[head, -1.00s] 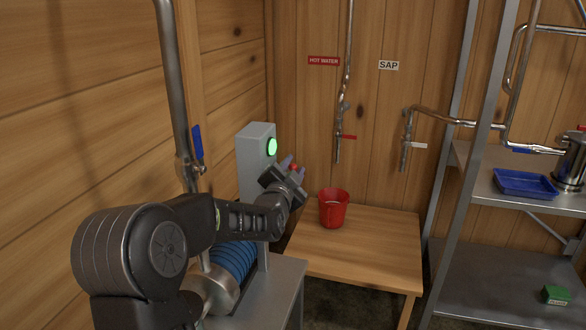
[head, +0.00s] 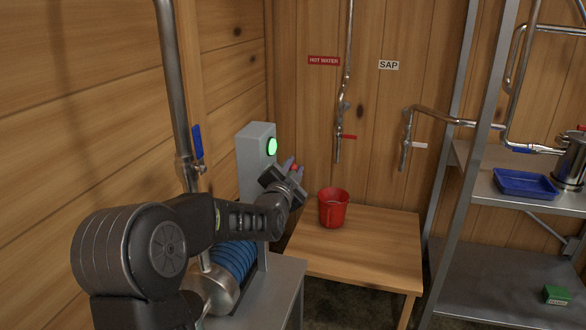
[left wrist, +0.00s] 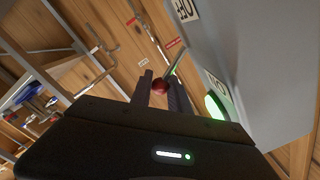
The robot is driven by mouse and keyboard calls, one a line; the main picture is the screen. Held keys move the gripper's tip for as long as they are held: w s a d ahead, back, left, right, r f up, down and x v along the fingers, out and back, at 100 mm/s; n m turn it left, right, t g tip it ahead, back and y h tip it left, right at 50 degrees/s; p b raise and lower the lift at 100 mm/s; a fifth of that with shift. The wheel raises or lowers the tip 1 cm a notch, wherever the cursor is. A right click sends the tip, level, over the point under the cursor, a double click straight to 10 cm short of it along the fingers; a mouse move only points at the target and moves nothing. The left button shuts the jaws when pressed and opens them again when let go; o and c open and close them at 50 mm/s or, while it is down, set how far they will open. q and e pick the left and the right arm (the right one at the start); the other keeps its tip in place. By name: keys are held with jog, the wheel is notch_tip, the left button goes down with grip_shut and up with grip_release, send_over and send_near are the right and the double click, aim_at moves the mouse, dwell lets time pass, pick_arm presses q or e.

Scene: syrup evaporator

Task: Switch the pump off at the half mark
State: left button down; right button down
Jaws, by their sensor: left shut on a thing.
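The grey pump switch box (head: 254,150) stands by the left wall with its round green lamp (head: 272,146) lit. A lever with a red knob (head: 294,167) comes off the box. My left gripper (head: 291,165) is at the lever, shut on the red knob. In the left wrist view the knob (left wrist: 160,87) sits between the two fingers, and the lever (left wrist: 176,62) runs up to the box face. White labels show on that face, one partly cut off. The blue-ribbed pump (head: 238,258) is below, partly hidden by my arm. My right gripper is not in view.
A red bucket (head: 333,210) stands on a wooden table (head: 365,255) right of the box. Hot water and sap taps hang on the back wall. A metal shelf with a blue tray (head: 525,184) is at right. A steel pipe with a blue-handled valve (head: 197,142) rises beside my arm.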

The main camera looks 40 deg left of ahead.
pick_arm(q)
jog(key=shift+f, duration=0.15)
dwell(0.6)
jog(key=shift+d+f+m+b, duration=0.25)
jog(key=shift+f+m+b, duration=0.3)
jog(key=shift+m+b, duration=0.55)
jog(key=shift+a+f+m+t+b, duration=0.1)
jog(key=shift+f+m+b, duration=0.7)
jog(key=shift+m, duration=0.75)
jog(key=shift+a+f+m+t+b, duration=0.1)
jog(key=shift+f+m+b, duration=0.5)
jog(key=shift+m+b, duration=0.65)
jog(key=shift+a+f+m+t+b, duration=0.1)
jog(key=shift+f+m+b, duration=0.55)
jog(key=shift+m, duration=1.15)
jog(key=shift+f, duration=0.1)
jog(key=c, duration=1.2)
grip_release()
jog(key=shift+c, duration=0.2)
